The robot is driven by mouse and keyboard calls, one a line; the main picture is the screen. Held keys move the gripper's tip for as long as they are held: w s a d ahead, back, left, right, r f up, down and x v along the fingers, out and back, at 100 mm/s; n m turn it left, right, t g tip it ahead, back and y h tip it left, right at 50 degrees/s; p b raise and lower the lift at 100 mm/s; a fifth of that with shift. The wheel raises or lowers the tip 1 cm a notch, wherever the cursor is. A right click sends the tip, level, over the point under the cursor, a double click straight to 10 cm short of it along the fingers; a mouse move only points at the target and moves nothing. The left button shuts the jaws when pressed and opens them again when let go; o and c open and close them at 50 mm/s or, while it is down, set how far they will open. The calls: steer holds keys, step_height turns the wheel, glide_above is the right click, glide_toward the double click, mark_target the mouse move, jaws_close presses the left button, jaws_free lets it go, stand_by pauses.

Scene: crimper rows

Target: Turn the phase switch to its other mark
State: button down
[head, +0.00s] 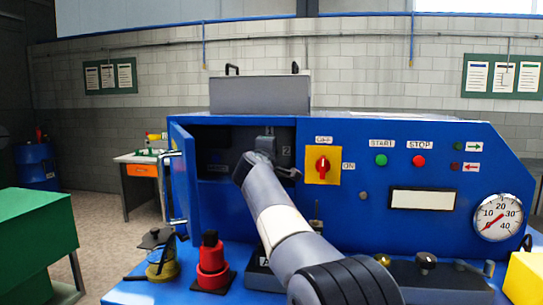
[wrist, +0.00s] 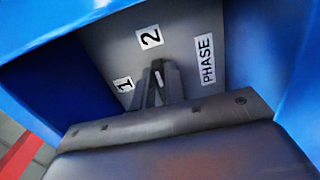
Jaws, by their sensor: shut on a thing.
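The phase switch (wrist: 157,77) is a small grey knob with a white line, on a grey plate (wrist: 185,45) inside the open blue cabinet. The plate bears the marks 1 (wrist: 124,84) and 2 (wrist: 150,37) and the word PHASE. The white line seems to point toward mark 2, not toward 1. My gripper (wrist: 156,97) is shut on the switch, its fingers hiding much of the knob. In the head view my gripper (head: 272,165) reaches into the cabinet, and the arm hides its lower part; mark 2 shows there beside it.
The cabinet door (head: 182,180) stands open at the left of the opening. A red rotary switch on a yellow plate (head: 316,177) sits just right of it. A red-and-black part (head: 211,265) and a yellow-and-black part (head: 162,264) stand on the blue bench below.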

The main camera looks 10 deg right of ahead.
steer(key=shift+f, duration=0.1)
steer(key=c, duration=1.4)
jaws_free()
steer(key=shift+c, duration=0.2)
steer(key=b+v, duration=0.3)
steer(key=v, duration=0.7)
steer(key=shift+s+a, duration=0.15)
steer(key=shift+s, duration=0.25)
steer(key=shift+w, duration=0.1)
steer(key=p+x, duration=0.3)
steer(key=x, duration=0.7)
steer(key=shift+w, duration=0.35)
steer(key=shift+s, duration=0.1)
